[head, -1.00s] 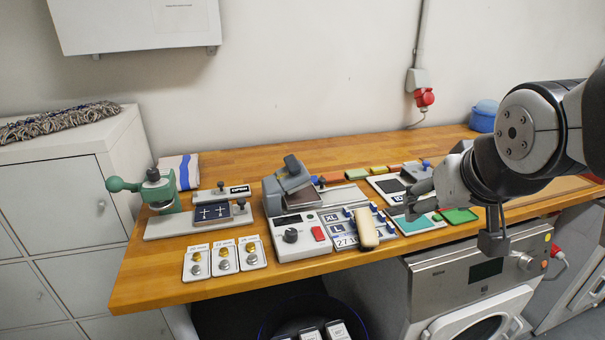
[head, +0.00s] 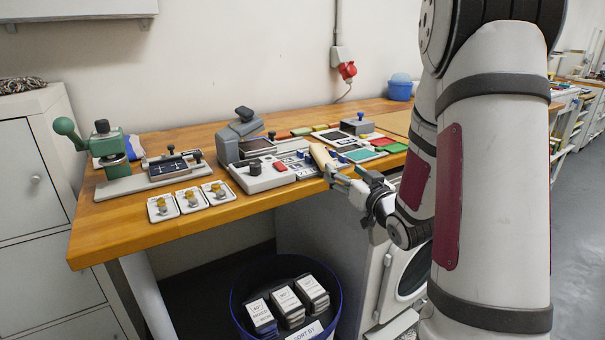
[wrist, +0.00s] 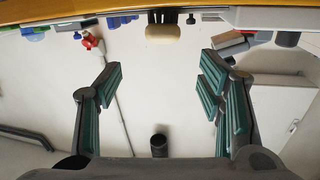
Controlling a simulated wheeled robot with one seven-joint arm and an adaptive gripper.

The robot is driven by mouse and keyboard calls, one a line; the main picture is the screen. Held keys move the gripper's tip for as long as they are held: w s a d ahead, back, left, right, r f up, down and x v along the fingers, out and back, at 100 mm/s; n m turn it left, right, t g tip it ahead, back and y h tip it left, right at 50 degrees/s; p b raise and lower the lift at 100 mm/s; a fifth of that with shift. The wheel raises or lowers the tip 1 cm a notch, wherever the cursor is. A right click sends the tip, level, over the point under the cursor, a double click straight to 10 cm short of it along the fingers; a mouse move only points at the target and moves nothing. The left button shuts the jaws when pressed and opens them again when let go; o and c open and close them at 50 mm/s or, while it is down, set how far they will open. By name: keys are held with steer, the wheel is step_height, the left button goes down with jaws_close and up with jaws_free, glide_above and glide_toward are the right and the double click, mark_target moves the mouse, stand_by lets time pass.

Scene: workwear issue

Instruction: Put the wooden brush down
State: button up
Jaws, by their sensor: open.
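The wooden brush (head: 322,155) is a pale beige block near the front edge of the bench, beside the press. Its rounded end (wrist: 163,34) shows in the wrist view, centred beyond my fingertips, with a dark part behind it. My gripper (head: 342,174) is open and empty at the bench's front edge, just in front of the brush. In the wrist view its teal-padded fingers (wrist: 162,75) stand wide apart, with nothing between them. The brush's underside is hidden.
The wooden bench (head: 140,235) carries a grey press (head: 262,172), a green-handled press (head: 108,148), small labelled trays (head: 190,200) and coloured pads (head: 362,155). A blue-rimmed bin (head: 238,310) with boxes stands below.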

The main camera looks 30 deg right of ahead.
glide_toward(322, 152)
steer(key=w, duration=0.3)
steer(key=w+f, duration=0.1)
steer(key=shift+w+d+b, duration=0.25)
steer(key=shift+d+b, duration=0.05)
steer(key=shift+d, duration=0.1)
steer(key=w, duration=0.4)
steer(key=shift+d+f+b, duration=0.2)
steer(key=shift+f+b, duration=0.1)
steer(key=shift+w+d, duration=0.15)
steer(key=shift+w, duration=0.5)
steer(key=shift+c, duration=0.6)
steer(key=c, duration=1.2)
steer(key=shift+c, duration=0.4)
steer(key=shift+r, duration=0.2)
